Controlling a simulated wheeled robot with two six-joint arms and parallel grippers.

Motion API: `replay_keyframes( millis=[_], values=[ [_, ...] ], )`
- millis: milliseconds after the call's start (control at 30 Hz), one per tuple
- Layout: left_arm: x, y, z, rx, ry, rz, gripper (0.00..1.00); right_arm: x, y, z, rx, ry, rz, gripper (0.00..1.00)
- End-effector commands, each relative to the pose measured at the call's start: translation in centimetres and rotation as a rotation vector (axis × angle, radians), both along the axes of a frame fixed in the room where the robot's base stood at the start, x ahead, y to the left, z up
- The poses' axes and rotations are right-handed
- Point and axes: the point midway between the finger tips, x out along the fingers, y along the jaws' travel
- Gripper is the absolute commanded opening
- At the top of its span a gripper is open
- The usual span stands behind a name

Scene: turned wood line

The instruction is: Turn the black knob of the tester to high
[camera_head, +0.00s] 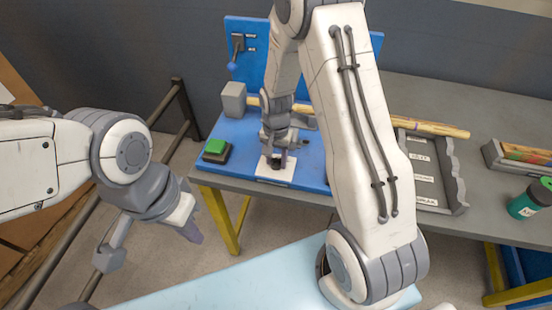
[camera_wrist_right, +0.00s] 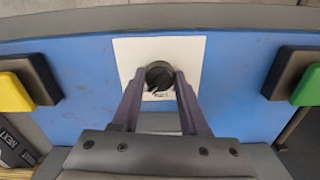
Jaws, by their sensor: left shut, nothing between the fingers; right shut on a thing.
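The black knob (camera_wrist_right: 159,76) sits on a white plate (camera_wrist_right: 132,57) on the blue tester board (camera_wrist_right: 70,75). In the right wrist view my right gripper (camera_wrist_right: 159,82) has its two fingers on either side of the knob, shut on it. The knob's markings are too small to read. In the head view my right gripper (camera_head: 277,162) reaches down onto the white plate (camera_head: 264,172) and mostly hides the knob. My left gripper (camera_head: 190,228) is shut and empty, in the air left of the bench.
A green button (camera_head: 215,147) is left of the plate, and a yellow button (camera_wrist_right: 14,92) shows in the wrist view. A grey tray (camera_head: 455,185) and a green bottle (camera_head: 530,200) are right.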

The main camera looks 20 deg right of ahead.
Motion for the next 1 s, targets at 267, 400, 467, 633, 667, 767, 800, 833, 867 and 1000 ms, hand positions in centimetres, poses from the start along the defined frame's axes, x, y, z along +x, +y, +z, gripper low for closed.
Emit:
replay_keyframes(
  millis=[267,400,467,633,667,767,800,833,867,1000],
  values=[
    [0.0,0.0,0.0,0.000,0.000,0.000,0.00,0.2,0.0,0.1,0.000,-0.006,-0.008,0.00],
    [0.0,0.0,0.0,0.000,0.000,0.000,0.00,0.2,0.0,0.1,0.000,-0.006,-0.008,0.48],
    [0.0,0.0,0.0,0.000,0.000,0.000,0.00,0.2,0.0,0.1,0.000,-0.005,-0.008,0.71],
    [0.0,0.0,0.0,0.000,0.000,0.000,0.00,0.1,0.0,0.1,0.000,-0.003,-0.007,0.74],
    [0.0,0.0,0.0,0.000,0.000,0.000,0.00,0.1,0.0,0.1,0.000,-0.003,-0.007,0.74],
    [0.0,0.0,0.0,0.000,0.000,0.000,0.00,0.1,0.0,0.1,0.001,-0.002,-0.006,0.74],
    [0.0,0.0,0.0,0.000,0.000,0.000,0.00,0.1,0.0,0.2,0.000,-0.003,-0.006,0.74],
    [0.0,0.0,0.0,0.000,0.000,0.000,0.00,0.1,0.0,0.3,0.000,-0.003,-0.006,0.74],
    [0.0,0.0,0.0,0.000,0.000,0.000,0.00,0.1,0.0,0.5,0.000,-0.004,-0.006,0.74],
    [0.0,0.0,-0.3,0.000,0.000,0.000,0.00,0.2,0.0,2.4,0.000,-0.007,-0.006,0.74]
  ],
)
